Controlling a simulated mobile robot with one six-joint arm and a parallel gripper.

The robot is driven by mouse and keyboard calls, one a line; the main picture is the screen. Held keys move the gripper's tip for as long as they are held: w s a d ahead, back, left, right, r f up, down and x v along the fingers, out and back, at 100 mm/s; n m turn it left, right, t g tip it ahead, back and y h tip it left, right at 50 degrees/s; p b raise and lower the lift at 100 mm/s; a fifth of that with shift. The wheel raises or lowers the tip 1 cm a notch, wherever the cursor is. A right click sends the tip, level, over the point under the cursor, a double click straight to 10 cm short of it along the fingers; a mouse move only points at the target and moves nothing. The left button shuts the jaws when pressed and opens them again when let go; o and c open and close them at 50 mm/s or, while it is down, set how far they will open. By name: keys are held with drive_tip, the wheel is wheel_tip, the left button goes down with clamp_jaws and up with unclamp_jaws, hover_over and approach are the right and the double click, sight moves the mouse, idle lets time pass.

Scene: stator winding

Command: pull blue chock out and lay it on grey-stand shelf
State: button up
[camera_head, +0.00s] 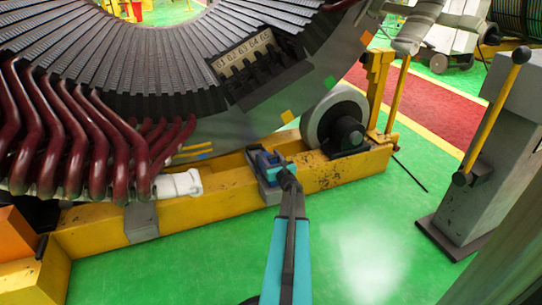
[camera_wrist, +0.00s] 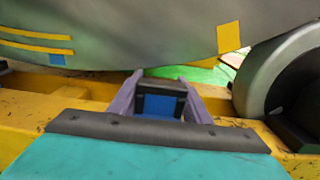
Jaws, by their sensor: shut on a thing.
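The blue chock (camera_head: 266,163) sits on the yellow base beam, just under the lower edge of the grey stator ring. My gripper (camera_head: 284,172) reaches it from the front and is shut on it. In the wrist view the blue chock (camera_wrist: 160,105) shows as a blue face with a dark top, between the two fingers of my gripper (camera_wrist: 160,100). The chock's far side is hidden.
The stator ring (camera_head: 235,125) rises over the yellow beam (camera_head: 225,195). A grey roller (camera_head: 335,112) stands right of the chock, and it also shows in the wrist view (camera_wrist: 270,75). Dark red coils (camera_head: 85,140) hang at left. Green floor (camera_head: 370,230) is free between beam and stand.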

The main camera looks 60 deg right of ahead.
drive_tip(key=shift+s, duration=0.15)
drive_tip(key=o, duration=1.6)
drive_tip(key=shift+p+v, duration=2.2)
drive_tip(key=shift+v, duration=4.75)
